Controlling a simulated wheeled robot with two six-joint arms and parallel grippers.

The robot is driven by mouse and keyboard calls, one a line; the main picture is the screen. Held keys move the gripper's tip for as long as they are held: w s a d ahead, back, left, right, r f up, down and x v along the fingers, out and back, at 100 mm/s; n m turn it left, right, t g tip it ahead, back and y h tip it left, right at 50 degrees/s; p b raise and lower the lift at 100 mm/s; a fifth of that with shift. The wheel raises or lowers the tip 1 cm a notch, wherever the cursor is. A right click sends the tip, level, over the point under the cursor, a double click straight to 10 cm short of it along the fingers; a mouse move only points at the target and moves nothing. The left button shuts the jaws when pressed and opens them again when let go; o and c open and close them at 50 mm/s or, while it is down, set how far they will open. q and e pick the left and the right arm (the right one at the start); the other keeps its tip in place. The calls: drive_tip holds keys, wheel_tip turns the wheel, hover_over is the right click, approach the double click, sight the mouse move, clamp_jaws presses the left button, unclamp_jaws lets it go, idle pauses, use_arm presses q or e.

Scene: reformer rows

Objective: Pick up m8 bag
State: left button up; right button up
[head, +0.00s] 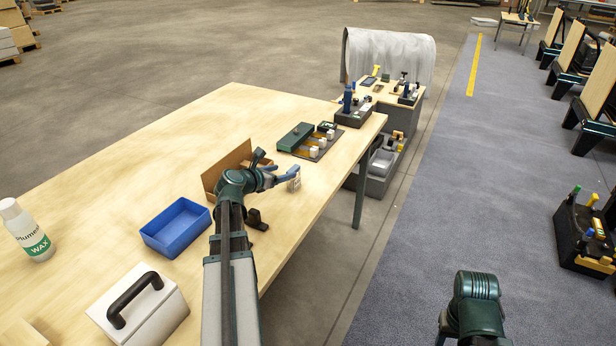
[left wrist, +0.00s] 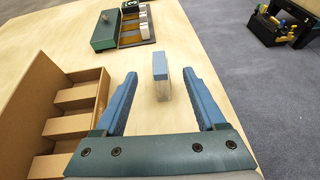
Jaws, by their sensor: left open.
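A small clear bag with a blue-grey top band, which I take to be the m8 bag (left wrist: 161,68), stands upright on the wooden table. It also shows in the head view (head: 294,184), beside my left gripper's fingers. My left gripper (left wrist: 160,77) is open, its blue fingers pointing toward the bag. In the left wrist view the bag appears between the fingertips, with a gap on each side. In the head view the left gripper (head: 283,175) is low over the table near its right edge. No label is readable. My right gripper does not show.
A cardboard box with dividers (left wrist: 48,95) stands close left of my left gripper. A green box on a dark mat (head: 295,137) is beyond. A blue tray (head: 177,227), white handled case (head: 140,305) and wax bottle (head: 27,230) are nearer. The table's right edge is close.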

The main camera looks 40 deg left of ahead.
sight(293, 169)
use_arm(q)
drive_tip(key=shift+b+x, duration=1.7)
drive_tip(key=shift+x, duration=2.15)
drive_tip(key=shift+s, duration=0.1)
clamp_jaws()
